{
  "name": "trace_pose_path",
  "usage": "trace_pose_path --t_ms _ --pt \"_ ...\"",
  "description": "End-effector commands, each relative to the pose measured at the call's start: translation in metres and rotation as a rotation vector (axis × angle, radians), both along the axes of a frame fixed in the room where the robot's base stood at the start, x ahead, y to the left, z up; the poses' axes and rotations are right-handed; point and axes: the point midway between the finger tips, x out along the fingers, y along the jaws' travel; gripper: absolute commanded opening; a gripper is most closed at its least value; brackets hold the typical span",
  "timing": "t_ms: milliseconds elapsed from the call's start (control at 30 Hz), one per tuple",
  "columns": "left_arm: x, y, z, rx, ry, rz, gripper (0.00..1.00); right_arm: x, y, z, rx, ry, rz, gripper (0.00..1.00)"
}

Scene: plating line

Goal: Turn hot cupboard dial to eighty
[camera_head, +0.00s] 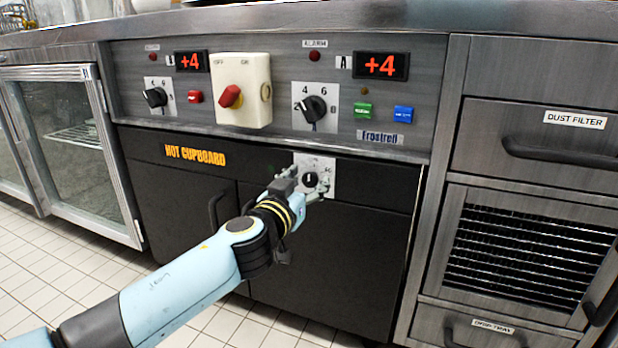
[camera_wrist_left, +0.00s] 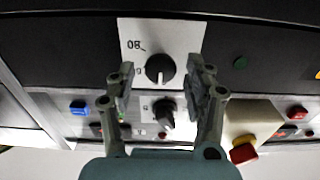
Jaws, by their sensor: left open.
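The hot cupboard dial (camera_head: 311,179) is a black knob on a white plate, right of the yellow HOT CUPBOARD label (camera_head: 195,155). In the left wrist view, which is upside down, the dial (camera_wrist_left: 160,69) has a white line pointing down the picture. An inverted 80 shows on its plate (camera_wrist_left: 135,31), up and left of the knob. My left gripper (camera_head: 303,185) is open in front of the dial. In the wrist view its fingers (camera_wrist_left: 161,82) stand either side of the knob, with gaps on both sides. My right gripper is not in view.
Above are a red rotary switch (camera_head: 231,97) on a cream box and two black numbered dials (camera_head: 314,108) (camera_head: 155,97). Green (camera_head: 362,112) and blue buttons (camera_head: 403,114) sit to the right. A black cupboard handle (camera_head: 216,210) is left of my gripper.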

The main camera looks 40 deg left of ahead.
Motion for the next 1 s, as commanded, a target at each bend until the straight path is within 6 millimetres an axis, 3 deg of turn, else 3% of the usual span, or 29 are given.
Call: trace_pose_path --t_ms 400,800,1000 --pt "0.0104 0.0028 -0.0008 0.001 0.001 0.0 0.53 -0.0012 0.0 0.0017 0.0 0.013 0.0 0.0" --pt "0.0102 0.0026 -0.0006 0.001 0.001 0.0 0.0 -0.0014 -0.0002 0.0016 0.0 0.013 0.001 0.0" --pt "0.0102 0.0025 -0.0008 0.01 0.004 0.0 0.0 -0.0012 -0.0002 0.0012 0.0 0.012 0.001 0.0"
